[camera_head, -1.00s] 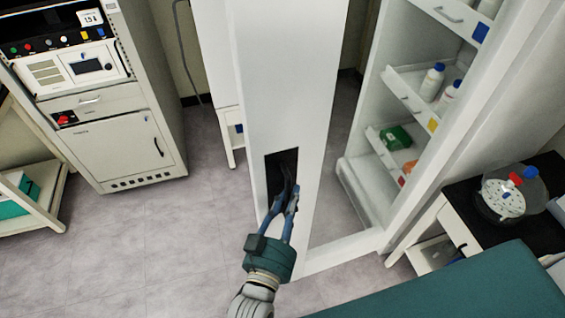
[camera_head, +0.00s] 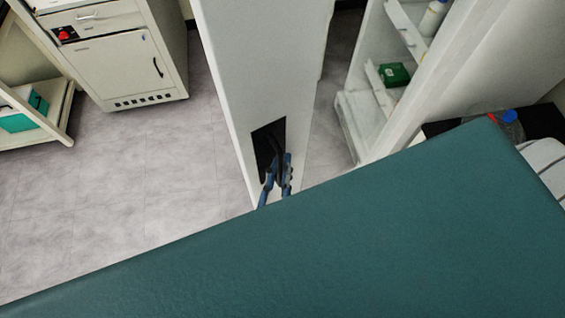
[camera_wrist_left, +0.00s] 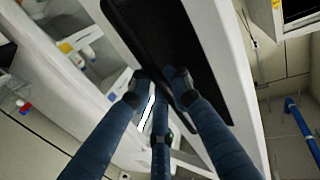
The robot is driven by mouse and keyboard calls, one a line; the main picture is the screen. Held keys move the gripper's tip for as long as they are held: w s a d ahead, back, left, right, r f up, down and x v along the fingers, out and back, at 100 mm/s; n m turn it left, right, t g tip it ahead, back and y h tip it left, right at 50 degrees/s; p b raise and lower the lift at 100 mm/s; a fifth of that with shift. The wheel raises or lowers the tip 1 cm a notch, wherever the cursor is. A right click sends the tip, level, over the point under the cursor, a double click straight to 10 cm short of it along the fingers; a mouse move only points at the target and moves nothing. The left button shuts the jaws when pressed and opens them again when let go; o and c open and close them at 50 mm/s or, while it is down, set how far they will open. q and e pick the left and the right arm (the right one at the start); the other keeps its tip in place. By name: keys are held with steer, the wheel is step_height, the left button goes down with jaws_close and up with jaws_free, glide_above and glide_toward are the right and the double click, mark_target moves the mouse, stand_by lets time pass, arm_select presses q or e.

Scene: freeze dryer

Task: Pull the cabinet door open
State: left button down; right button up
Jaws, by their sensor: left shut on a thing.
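In the left wrist view, the fingers (camera_wrist_left: 160,85) close at the edge of the dark recess (camera_wrist_left: 165,35) in the door (camera_wrist_left: 238,75). The exact contact is partly hidden. My right gripper is out of view.
Inside the cabinet, shelves hold a green box (camera_head: 394,74) and a white bottle (camera_head: 432,18). A beige equipment cabinet (camera_head: 120,60) and a low shelf (camera_head: 55,115) stand at the left. The floor (camera_head: 160,170) left of the door is clear.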

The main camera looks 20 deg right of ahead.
arm_select(q)
steer(key=shift+w, duration=0.1)
steer(key=c, duration=1.7)
jaws_free()
steer(key=shift+a, duration=0.1)
steer(key=v, duration=1.2)
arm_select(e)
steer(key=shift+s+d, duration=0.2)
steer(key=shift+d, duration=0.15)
